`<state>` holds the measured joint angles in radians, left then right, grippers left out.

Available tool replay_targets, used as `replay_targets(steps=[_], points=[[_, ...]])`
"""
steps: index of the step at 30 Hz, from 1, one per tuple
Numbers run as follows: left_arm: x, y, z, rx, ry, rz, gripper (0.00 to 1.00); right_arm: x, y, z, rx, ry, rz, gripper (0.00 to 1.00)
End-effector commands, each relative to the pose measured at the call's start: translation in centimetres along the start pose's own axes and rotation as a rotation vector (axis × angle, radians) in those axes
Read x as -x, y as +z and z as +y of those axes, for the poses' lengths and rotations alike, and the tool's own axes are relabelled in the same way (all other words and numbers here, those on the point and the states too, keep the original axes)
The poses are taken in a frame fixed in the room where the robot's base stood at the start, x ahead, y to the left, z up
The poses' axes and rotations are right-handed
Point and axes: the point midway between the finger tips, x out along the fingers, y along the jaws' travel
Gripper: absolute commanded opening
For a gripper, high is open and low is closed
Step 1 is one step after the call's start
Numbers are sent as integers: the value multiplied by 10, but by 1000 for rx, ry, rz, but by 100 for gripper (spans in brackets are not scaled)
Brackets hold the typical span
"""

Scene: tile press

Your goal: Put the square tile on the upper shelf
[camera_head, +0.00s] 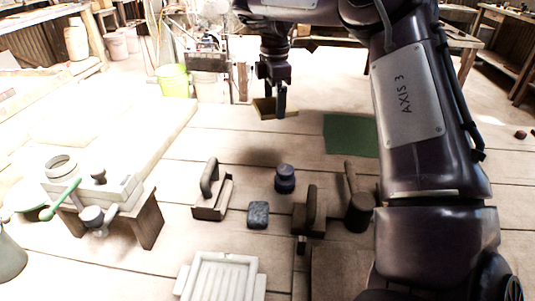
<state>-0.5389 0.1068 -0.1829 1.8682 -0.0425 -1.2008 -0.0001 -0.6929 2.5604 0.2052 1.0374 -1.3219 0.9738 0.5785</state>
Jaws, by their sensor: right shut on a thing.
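My right gripper (272,106) hangs from the arm that comes in from the right, above the far part of the wooden work surface. A shadow on the surface below suggests the tile is held in the air. I cannot pick out the upper shelf with certainty in this view. My left gripper is not in view.
A press (118,187) stands at left. A white ribbed mould (222,275), a dark block (258,214), a dark round pot (285,180), handled tools (212,195) and a mallet (358,208) stand in front. A green mat (348,135) lies at right.

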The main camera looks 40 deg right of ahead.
Motion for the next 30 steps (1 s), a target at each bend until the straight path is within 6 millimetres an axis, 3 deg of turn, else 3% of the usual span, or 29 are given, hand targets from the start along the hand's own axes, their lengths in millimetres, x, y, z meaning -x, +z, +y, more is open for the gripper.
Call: replay_targets(steps=[9,18,30], points=[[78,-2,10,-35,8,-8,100,-49,0,-1,2,-2,2,56],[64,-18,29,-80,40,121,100,-123,0,-1,2,-3,2,56],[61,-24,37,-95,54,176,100,-163,0,-1,2,-3,1,56]])
